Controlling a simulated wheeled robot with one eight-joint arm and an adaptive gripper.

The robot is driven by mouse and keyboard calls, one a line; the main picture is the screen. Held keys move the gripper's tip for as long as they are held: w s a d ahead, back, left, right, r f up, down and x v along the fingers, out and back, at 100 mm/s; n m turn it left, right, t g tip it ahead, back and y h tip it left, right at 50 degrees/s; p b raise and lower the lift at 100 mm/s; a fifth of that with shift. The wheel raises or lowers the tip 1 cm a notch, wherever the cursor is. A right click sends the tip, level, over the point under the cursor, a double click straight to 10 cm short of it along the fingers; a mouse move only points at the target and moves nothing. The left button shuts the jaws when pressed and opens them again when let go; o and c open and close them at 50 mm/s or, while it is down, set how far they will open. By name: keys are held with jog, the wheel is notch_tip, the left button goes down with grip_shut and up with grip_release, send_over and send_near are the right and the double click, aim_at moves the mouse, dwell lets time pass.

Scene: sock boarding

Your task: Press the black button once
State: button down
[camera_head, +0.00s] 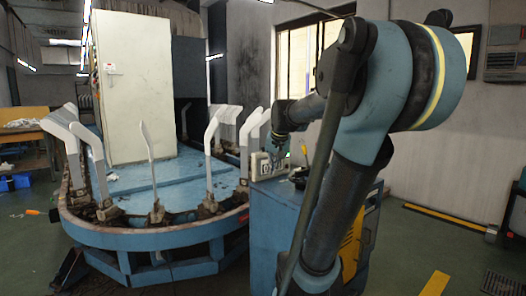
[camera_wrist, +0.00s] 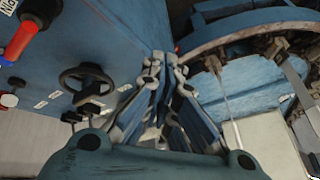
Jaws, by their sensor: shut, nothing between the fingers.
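My gripper (camera_wrist: 167,68) is shut and empty in the wrist view, its fingertips just right of a blue control panel (camera_wrist: 110,35). On that panel a small black knob-like part (camera_wrist: 15,83) sits at the left edge, above a red one. Another black part (camera_wrist: 89,108) stands below a black handwheel (camera_wrist: 87,76). I cannot tell which of these is the black button. In the head view my gripper (camera_head: 278,152) is small and dark, over the top of the blue cabinet (camera_head: 272,225), near a pale box.
A red cylinder (camera_wrist: 20,40) sticks out at the panel's upper left. The round blue machine (camera_head: 150,238) with several upright grey sock boards (camera_head: 212,130) stands left of the cabinet. A tall pale cabinet (camera_head: 135,85) rises from its middle. Green floor at right is mostly free.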

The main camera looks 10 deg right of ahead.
jog(key=w+r+m+t, duration=0.1)
jog(key=w+r, duration=0.3)
jog(key=w, duration=0.4)
jog(key=w+r+m+t, duration=0.1)
jog(key=w+r, duration=0.3)
jog(key=w, duration=0.4)
notch_tip(320, 180, up, 6)
jog(key=m+t, duration=0.2)
send_over(263, 149)
jog(key=w+d, duration=0.1)
jog(key=shift+w+d+r, duration=0.1)
jog(key=shift+w+d, duration=0.05)
jog(key=shift+f, duration=4.45)
jog(key=shift+f, duration=0.1)
jog(key=shift+f, duration=0.25)
